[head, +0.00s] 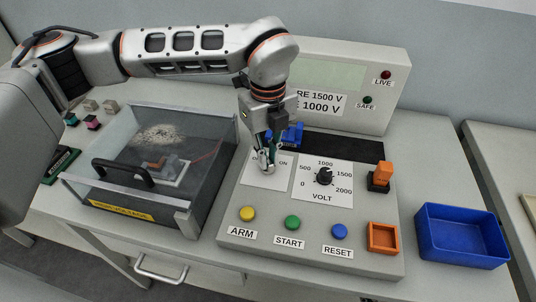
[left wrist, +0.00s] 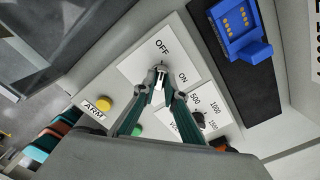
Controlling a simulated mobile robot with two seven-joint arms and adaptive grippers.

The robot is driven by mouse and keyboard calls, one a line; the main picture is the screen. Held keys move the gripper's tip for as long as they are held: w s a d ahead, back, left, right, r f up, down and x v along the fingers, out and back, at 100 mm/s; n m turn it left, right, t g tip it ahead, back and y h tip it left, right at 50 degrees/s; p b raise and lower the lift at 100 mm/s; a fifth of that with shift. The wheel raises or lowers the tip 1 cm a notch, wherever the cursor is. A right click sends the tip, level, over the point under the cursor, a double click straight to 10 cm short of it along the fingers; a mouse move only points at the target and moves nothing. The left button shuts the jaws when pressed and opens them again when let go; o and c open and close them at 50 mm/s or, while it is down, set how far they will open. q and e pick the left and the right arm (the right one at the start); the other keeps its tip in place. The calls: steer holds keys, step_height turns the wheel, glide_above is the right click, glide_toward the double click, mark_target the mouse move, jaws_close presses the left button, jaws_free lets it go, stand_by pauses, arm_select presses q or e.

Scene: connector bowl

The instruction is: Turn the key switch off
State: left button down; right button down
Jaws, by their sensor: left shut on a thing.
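The key switch sits on a white plate (head: 262,180) marked OFF and ON, on the sloped grey panel. In the left wrist view the plate (left wrist: 135,68) shows both words, and a small pale key (left wrist: 159,84) is between my fingertips. My left gripper (head: 266,168) is down at the plate with its fingers shut on the key; it also fills the middle of the left wrist view (left wrist: 160,80). The fingers hide most of the key, and I cannot tell exactly which mark it points to. My right gripper is not in view.
The black VOLT knob (head: 324,176) is just right of the plate. ARM (head: 247,214), START (head: 292,222) and RESET (head: 340,231) buttons are in front. A blue connector (head: 293,134) lies behind. A clear-lidded box (head: 150,160) is left, a blue bin (head: 462,236) right.

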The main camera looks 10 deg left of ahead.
arm_select(q)
steer(key=shift+w+r+n, duration=0.1)
steer(key=shift+n, duration=0.3)
steer(key=c, duration=2.1)
jaws_free()
step_height(320, 180, up, 12)
steer(key=shift+f, duration=0.1)
